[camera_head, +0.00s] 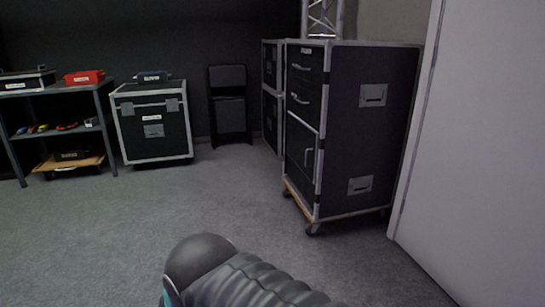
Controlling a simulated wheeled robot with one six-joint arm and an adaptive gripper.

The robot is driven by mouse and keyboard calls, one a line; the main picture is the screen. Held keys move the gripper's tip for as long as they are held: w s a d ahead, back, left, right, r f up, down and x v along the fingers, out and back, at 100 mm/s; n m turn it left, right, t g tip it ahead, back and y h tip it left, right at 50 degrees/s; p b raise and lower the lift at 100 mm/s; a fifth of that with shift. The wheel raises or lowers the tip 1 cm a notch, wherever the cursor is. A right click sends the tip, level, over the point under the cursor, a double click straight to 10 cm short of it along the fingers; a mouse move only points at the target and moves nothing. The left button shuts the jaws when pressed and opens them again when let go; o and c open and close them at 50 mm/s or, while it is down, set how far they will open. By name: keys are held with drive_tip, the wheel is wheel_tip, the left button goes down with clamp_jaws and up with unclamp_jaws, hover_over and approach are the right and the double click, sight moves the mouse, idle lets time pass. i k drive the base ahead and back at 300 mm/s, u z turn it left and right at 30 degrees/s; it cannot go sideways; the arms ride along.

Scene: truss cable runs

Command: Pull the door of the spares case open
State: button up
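A tall black flight case (365,130) with metal edges stands on casters at the right, in front of the white wall. I take it for the spares case, but its small label is too small to read. Its narrow front faces left, with two drawers at the top, each with a bar handle. Below them is a door (298,165) with an upright handle (308,158) near its right edge. The door looks shut. My gripper is out of view; only a dark, ribbed part of my arm shows at the bottom.
A white panel or wall (475,150) stands close to the case's right. Another black case (271,95) is behind it. A lidded case (152,130), a folded chair (229,105) and a shelf (60,88) line the back. The grey floor between is clear.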

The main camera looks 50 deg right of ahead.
sight(302, 140)
drive_tip(key=z, duration=0.05)
drive_tip(key=i, duration=0.7)
drive_tip(key=z, duration=0.9)
drive_tip(key=i, duration=0.65)
drive_tip(key=z, duration=0.7)
